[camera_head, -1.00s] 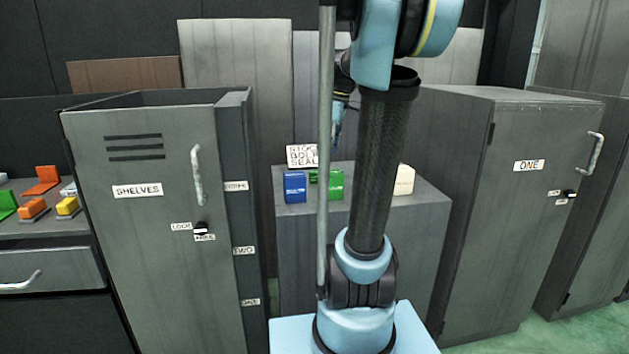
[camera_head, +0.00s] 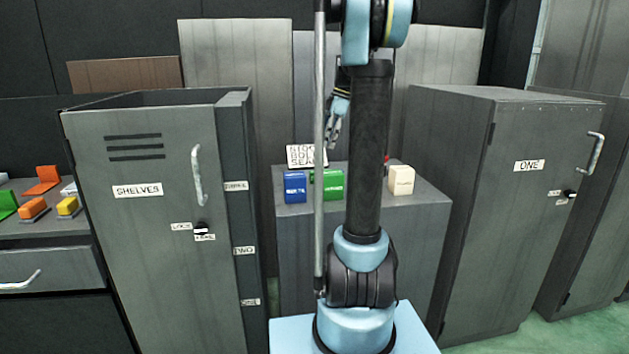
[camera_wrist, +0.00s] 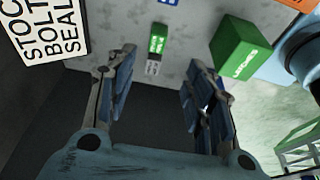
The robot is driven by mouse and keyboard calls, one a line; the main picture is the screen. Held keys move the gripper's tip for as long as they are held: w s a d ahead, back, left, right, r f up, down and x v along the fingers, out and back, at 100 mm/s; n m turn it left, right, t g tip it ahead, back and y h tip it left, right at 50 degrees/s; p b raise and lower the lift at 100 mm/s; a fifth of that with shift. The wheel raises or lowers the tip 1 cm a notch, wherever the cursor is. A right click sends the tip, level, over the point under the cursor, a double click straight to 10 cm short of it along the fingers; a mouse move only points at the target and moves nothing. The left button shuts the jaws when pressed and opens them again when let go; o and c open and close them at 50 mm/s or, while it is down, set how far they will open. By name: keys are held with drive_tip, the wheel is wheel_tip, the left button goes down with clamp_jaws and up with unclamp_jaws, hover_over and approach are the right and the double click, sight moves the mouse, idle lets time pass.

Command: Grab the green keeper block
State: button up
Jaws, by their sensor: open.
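A green block (camera_head: 333,186) with a white label stands on top of the grey cabinet, beside my arm. A smaller green piece (camera_wrist: 157,40) with a label lies on the same top, beyond the gap between my fingertips. I cannot tell from the labels which one is the keeper. My gripper (camera_head: 333,132) is open and empty above the cabinet top, fingers pointing down; both fingers show in the wrist view (camera_wrist: 157,72).
A blue block (camera_head: 294,188) and a cream block (camera_head: 401,180) stand on the same cabinet top (camera_head: 425,203). A white sign (camera_head: 302,156) stands behind the blocks. A tall locker marked SHELVES (camera_head: 140,225) is on the left, one marked ONE (camera_head: 520,230) on the right.

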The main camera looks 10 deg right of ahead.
hover_over(315, 172)
drive_tip(key=d, duration=0.2)
wheel_tip(315, 172, down, 7)
drive_tip(key=shift+w+x, duration=0.1)
drive_tip(key=shift+x, duration=1.2)
drive_tip(key=shift+w+x, duration=0.15)
drive_tip(key=shift+x, duration=1.15)
drive_tip(key=shift+c, duration=0.3)
clamp_jaws()
